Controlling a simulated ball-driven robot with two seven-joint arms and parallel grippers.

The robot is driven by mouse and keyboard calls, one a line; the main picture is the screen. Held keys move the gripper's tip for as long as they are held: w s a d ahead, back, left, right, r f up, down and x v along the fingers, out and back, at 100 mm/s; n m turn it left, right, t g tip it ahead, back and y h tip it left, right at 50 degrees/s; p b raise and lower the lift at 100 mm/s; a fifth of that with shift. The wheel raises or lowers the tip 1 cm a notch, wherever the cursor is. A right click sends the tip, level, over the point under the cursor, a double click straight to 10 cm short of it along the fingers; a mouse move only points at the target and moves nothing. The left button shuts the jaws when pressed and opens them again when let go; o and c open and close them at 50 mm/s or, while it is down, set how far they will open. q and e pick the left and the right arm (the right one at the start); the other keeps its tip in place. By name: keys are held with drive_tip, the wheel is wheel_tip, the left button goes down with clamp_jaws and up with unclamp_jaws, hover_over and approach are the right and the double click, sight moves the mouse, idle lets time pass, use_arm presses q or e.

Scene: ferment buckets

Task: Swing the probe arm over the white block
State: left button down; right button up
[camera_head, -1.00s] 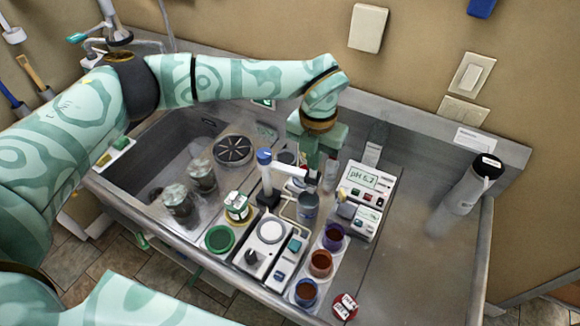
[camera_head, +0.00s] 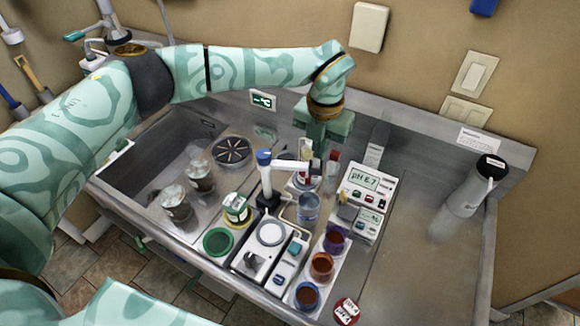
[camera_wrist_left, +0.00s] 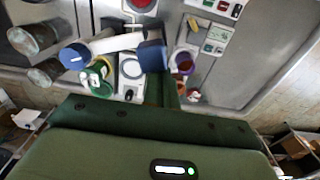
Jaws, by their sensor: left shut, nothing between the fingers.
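The probe arm (camera_head: 290,166) is a white bar reaching right from a blue-capped post (camera_head: 264,158). In the left wrist view the probe arm (camera_wrist_left: 115,43) ends in a dark blue holder (camera_wrist_left: 152,57). My left gripper (camera_head: 318,157) is shut and empty, close by the holder; I cannot tell whether they touch. Its fingers (camera_wrist_left: 166,80) show below the holder in the wrist view. A white block-shaped unit with a round plate (camera_head: 254,262) stands in front of the post; I cannot tell whether it is the task's white block. My right gripper is not in view.
A clear beaker (camera_head: 308,209) stands in front of the arm's end. Purple, orange (camera_head: 321,267) and blue cups line the right. A pH meter (camera_head: 366,186) stands behind them. A lidded jar (camera_head: 237,209) is left.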

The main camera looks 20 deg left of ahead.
use_arm(q)
drive_tip(key=shift+w+a+f+b, duration=0.15)
drive_tip(key=shift+w+b, duration=0.6)
drive_tip(key=shift+w, duration=0.75)
wheel_tip(320, 180, up, 6)
drive_tip(key=w+p, duration=0.1)
drive_tip(key=p, duration=0.3)
drive_tip(key=shift+w+a, duration=0.2)
drive_tip(key=shift+w, duration=0.1)
idle(1.7)
